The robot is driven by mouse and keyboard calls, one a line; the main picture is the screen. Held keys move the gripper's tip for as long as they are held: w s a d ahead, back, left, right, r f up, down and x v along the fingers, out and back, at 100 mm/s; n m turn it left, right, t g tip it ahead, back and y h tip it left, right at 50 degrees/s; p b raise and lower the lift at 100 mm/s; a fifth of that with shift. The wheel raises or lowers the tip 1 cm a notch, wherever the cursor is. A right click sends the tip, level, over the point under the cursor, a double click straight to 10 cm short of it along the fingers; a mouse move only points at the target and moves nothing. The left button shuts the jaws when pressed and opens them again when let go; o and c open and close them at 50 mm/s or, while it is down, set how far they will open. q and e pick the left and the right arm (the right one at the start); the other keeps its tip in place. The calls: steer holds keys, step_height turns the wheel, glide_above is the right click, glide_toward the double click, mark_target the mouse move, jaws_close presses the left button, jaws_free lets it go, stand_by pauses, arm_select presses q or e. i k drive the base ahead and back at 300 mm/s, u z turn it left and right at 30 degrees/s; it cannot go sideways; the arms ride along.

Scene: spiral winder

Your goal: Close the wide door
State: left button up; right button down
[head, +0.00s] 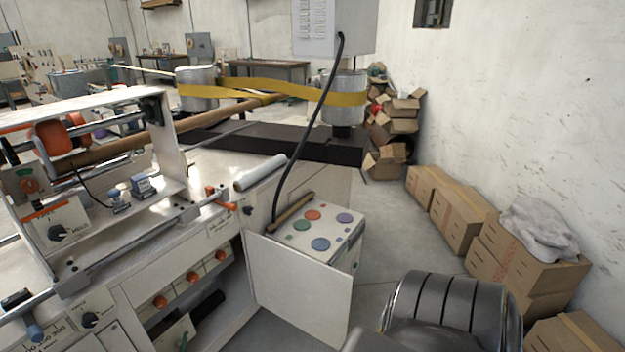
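The wide door (300,292) is a flat white panel on the lower front of the white winding machine (205,250). It stands open, swung out from the cabinet toward the lower right. Left of it, the cabinet opening (207,306) shows a dark interior with a black roll-like part. The door's lower end is close to the bottom edge of the view. A grey, ribbed link of my arm fills the lower right, to the right of the door with a gap between them. Neither gripper is in view.
A control box (318,226) with coloured buttons sits just behind the door's top edge. An orange-handled part (222,198) sticks out from the machine above. Cardboard boxes (455,212) line the right wall. Grey floor (395,225) is clear between the machine and boxes.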

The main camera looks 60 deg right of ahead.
mark_target(311, 295)
steer(key=z, duration=0.15)
steer(key=k, duration=0.15)
steer(key=z, duration=3.2)
steer(key=i, duration=3.05)
steer(key=u, duration=3.75)
